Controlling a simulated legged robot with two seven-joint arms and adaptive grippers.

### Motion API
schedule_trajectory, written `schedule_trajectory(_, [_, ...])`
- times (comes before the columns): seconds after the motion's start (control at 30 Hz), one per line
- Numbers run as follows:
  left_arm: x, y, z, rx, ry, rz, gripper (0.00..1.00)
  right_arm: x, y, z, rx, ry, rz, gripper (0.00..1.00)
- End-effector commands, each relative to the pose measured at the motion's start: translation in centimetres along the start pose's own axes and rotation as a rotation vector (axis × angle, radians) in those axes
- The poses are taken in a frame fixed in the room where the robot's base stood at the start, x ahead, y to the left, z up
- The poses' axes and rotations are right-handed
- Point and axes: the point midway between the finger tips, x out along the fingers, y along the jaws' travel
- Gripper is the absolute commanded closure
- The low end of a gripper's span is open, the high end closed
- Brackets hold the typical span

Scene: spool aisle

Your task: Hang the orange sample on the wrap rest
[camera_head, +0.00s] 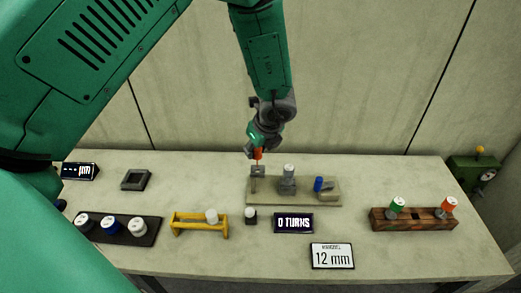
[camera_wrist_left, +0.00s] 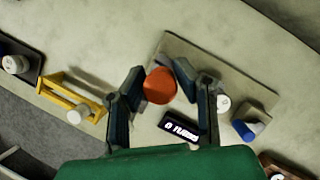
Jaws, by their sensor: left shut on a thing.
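My left gripper (camera_head: 258,146) is shut on the orange sample (camera_head: 257,154), a small orange piece. In the left wrist view the sample (camera_wrist_left: 160,86) shows as a round orange face between the fingers. It is held above the left end of a beige board (camera_head: 330,199), just over a small grey stand (camera_head: 256,173). I cannot tell whether sample and stand touch, or which fixture is the wrap rest. The board also bears a grey post with a white top (camera_head: 288,180) and a blue cylinder (camera_head: 318,184) by a grey block. My right gripper is out of view.
A yellow rack (camera_head: 199,229) and a dark tray of spools (camera_head: 113,231) stand left. A wooden block (camera_head: 414,221) holds green- and orange-topped spools at right. A "0 TURNS" display (camera_head: 293,223) and "12 mm" sign (camera_head: 332,256) stand in front. Bare table lies right of the board.

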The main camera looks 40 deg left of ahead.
Motion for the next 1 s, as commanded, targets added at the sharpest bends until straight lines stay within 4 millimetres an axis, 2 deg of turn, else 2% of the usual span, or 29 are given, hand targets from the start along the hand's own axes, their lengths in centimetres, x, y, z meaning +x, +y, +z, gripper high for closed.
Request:
schedule_trajectory(0.17, [0.3, 0.3, 0.4, -0.002, 0.001, 0.001, 0.97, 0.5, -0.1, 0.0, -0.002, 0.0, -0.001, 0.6])
schedule_trajectory(0.53, [-0.3, -0.1, -0.3, 0.001, -0.009, 0.003, 0.97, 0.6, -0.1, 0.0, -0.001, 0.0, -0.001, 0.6])
schedule_trajectory(0.87, [1.4, 0.2, -0.2, -0.002, -0.001, 0.002, 0.97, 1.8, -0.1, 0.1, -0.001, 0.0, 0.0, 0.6])
schedule_trajectory(0.9, [1.6, 0.2, -0.2, -0.002, -0.001, 0.002, 1.0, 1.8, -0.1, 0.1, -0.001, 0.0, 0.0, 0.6])
schedule_trajectory(1.0, [1.4, 0.3, 0.0, -0.002, -0.001, 0.003, 1.0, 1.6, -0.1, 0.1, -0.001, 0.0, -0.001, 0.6])
